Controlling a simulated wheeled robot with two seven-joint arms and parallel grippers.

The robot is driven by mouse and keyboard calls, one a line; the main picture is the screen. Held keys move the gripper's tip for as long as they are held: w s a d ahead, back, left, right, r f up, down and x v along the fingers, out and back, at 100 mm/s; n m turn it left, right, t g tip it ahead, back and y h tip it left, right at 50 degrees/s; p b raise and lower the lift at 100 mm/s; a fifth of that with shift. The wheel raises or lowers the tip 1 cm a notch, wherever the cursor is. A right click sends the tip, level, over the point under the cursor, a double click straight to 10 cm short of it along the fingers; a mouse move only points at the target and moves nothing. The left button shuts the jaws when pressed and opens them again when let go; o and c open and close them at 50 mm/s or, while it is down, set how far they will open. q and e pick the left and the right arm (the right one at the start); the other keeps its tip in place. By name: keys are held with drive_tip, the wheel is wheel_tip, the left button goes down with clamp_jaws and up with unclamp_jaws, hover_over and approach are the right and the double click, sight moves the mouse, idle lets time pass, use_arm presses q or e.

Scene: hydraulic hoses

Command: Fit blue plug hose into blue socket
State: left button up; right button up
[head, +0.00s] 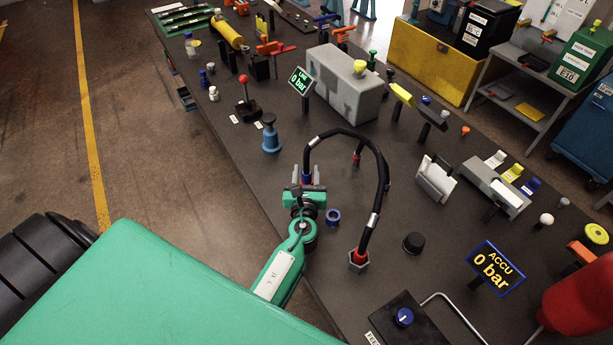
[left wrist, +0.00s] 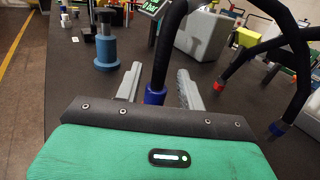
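A black hose (head: 311,150) arches over the bench; its near end carries a blue collar (left wrist: 154,96). My left gripper (head: 306,180) is around this blue end. In the left wrist view its two grey fingers (left wrist: 158,88) stand apart on either side of the hose, with gaps between. The tip below the collar is hidden by the gripper body. A blue ring (head: 333,216), which looks like the blue socket, is on the bench just right of the gripper. My right gripper is not in view.
A red hose end (head: 360,256) sits in a grey hexagonal fitting to the right. Another red hose end (head: 357,157) stands farther back. A blue bollard-like post (head: 271,137) is left of the gripper. A black knob (head: 413,242) lies right of the hexagonal fitting.

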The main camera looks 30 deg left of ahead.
sight(306, 169)
use_arm(q)
drive_tip(key=shift+x, duration=1.5)
drive_tip(key=shift+f, duration=0.15)
drive_tip(key=shift+c, duration=0.4)
clamp_jaws()
